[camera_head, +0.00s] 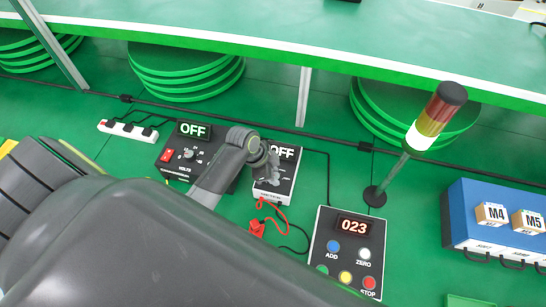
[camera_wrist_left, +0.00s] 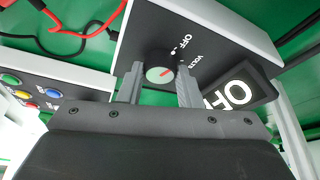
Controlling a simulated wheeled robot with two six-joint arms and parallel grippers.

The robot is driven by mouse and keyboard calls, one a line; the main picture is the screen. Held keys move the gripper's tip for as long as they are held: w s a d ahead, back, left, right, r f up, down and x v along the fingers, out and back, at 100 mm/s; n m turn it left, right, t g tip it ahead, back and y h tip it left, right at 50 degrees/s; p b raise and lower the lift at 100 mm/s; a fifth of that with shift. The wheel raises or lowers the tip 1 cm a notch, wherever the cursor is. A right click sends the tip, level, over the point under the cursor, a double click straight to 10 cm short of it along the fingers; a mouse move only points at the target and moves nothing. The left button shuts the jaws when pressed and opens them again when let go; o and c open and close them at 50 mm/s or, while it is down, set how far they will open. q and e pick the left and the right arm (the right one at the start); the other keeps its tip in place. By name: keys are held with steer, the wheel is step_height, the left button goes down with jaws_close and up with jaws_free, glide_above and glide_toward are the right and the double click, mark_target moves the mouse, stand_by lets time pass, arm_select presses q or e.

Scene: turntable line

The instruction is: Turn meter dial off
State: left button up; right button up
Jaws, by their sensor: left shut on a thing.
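The meter (camera_head: 290,170) is a small black-and-white box standing behind the middle of the green table, and its display reads OFF. Its dial (camera_wrist_left: 160,75) is a small round grey-green knob with a red mark, seen in the left wrist view. OFF and VOLTS labels are printed beside it on the meter's black face (camera_wrist_left: 205,40). My left gripper (camera_head: 268,163) is over the meter in the head view and hides the dial there. In the left wrist view its two fingers (camera_wrist_left: 161,78) are shut on the dial, one on each side. My right gripper is not in view.
A power supply (camera_head: 187,153) reading OFF stands left of the meter. Red and black leads (camera_head: 268,222) lie in front. A counter box (camera_head: 346,240) showing 023, a signal tower (camera_head: 432,118) and a blue case (camera_head: 490,215) stand to the right.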

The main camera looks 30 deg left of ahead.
arm_select(q)
steer(key=shift+n, duration=0.3)
stand_by(0.4)
steer(key=o, duration=1)
steer(key=shift+c, duration=0.2)
steer(key=v, duration=1.7)
steer(key=shift+s+b, duration=0.3)
steer(key=shift+b, duration=0.1)
steer(key=shift+r, duration=0.1)
